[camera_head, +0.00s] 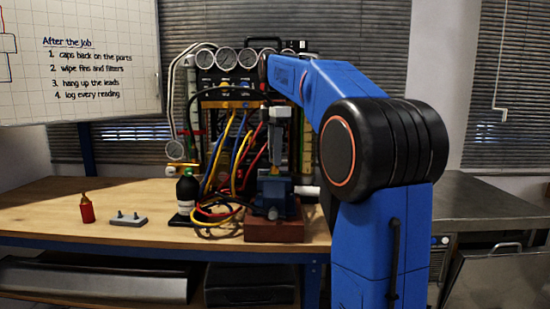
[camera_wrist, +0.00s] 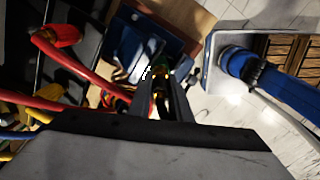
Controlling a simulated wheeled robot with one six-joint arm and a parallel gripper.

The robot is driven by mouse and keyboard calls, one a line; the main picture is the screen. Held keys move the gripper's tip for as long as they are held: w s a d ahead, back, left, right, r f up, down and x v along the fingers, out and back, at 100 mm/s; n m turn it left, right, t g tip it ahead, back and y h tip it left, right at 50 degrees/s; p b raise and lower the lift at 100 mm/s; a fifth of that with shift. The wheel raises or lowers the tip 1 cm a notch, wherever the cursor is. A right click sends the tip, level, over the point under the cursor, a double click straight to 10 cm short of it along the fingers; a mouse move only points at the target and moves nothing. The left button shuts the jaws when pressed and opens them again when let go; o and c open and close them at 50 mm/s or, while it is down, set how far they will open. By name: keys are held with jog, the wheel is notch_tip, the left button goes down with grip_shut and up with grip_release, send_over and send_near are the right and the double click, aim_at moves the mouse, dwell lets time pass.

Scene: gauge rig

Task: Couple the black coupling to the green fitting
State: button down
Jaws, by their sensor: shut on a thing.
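My gripper (camera_head: 278,128) points down above the blue vise (camera_head: 272,188) in the head view. In the wrist view its two grey fingers (camera_wrist: 160,88) are shut on a small dark and brass-coloured piece (camera_wrist: 162,92). This looks like the black coupling, but shadow and the fingers hide most of it. A small green patch, probably the green fitting (camera_wrist: 158,62), shows just beyond the fingertips, over the blue vise (camera_wrist: 130,45). I cannot tell whether the two pieces touch. The fitting is not clear in the head view.
Coloured hoses (camera_head: 215,210) and a black bottle (camera_head: 187,190) crowd the left of the vise. A gauge panel (camera_head: 228,60) stands behind. The bench's left end (camera_head: 40,200) is clear.

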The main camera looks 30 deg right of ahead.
jog(key=shift+r, duration=0.75)
jog(key=shift+m, duration=0.3)
jog(key=shift+m, duration=0.5)
jog(key=shift+f, duration=1.35)
dwell(0.8)
jog(key=c, duration=1.5)
grip_release()
jog(key=shift+c, duration=0.2)
notch_tip(320, 180, up, 12)
jog(key=shift+f, duration=0.1)
